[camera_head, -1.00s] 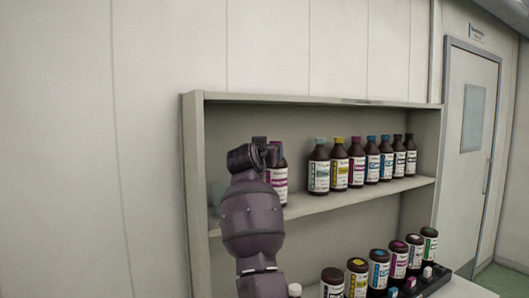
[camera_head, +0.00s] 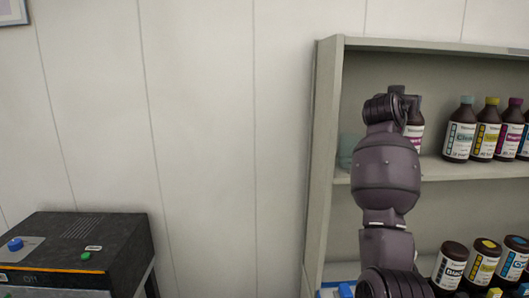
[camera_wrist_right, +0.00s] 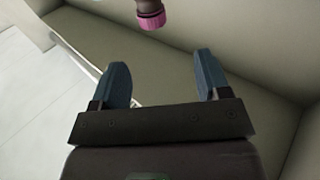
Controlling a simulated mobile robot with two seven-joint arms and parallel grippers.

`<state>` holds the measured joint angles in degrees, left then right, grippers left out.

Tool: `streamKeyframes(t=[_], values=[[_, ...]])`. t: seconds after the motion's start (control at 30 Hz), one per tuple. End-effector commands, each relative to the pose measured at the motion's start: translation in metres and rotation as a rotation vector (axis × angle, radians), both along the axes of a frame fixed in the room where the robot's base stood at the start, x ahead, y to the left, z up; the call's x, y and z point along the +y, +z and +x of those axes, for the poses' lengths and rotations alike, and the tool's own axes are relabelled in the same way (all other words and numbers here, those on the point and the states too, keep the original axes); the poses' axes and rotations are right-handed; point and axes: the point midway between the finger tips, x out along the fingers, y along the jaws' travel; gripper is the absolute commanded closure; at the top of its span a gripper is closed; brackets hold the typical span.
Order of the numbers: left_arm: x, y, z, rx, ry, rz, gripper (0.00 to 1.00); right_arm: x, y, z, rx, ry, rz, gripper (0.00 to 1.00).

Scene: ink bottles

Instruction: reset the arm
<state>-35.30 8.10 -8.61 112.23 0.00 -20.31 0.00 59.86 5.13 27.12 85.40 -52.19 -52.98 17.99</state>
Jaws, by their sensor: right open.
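My right arm reaches up to the upper shelf in the head view, and its own links hide the gripper there. In the right wrist view my right gripper (camera_wrist_right: 161,75) is open, with two blue fingers apart and nothing between them. A brown bottle with a pink cap (camera_wrist_right: 150,14) is beyond the fingertips, apart from them, at the top edge. In the head view a brown bottle with a magenta label (camera_head: 414,128) stands on the upper shelf, partly hidden by my arm. My left gripper is not in view.
The shelf unit (camera_head: 326,150) fills the right side, with several ink bottles (camera_head: 461,130) on its upper shelf. More bottles (camera_head: 450,265) stand below. A black machine (camera_head: 75,250) with a blue knob is at the lower left. Bare wall lies between.

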Motion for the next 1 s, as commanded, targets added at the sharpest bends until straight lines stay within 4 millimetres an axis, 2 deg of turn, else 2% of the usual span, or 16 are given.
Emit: streamKeyframes(t=[0.07,0.2,0.23,0.43,0.57,0.67,0.87,1.0], values=[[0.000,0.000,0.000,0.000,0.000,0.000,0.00,0.008,0.013,0.001,-0.039,0.054,-0.028,0.30],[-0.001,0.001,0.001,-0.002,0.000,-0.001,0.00,0.037,0.043,-0.002,-0.133,0.171,-0.101,0.30],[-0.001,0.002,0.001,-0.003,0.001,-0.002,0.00,0.043,0.045,-0.002,-0.148,0.195,-0.117,0.30],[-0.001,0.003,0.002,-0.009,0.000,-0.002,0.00,0.071,0.018,-0.007,-0.187,0.325,-0.202,0.30],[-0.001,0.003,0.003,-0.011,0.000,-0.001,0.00,0.084,-0.015,-0.011,-0.183,0.392,-0.236,0.30],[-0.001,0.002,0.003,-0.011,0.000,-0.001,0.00,0.094,-0.050,-0.017,-0.171,0.449,-0.258,0.30],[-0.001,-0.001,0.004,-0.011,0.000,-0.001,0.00,0.112,-0.134,-0.036,-0.127,0.560,-0.272,0.30],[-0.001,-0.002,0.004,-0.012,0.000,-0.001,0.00,0.122,-0.194,-0.057,-0.084,0.628,-0.261,0.30]])
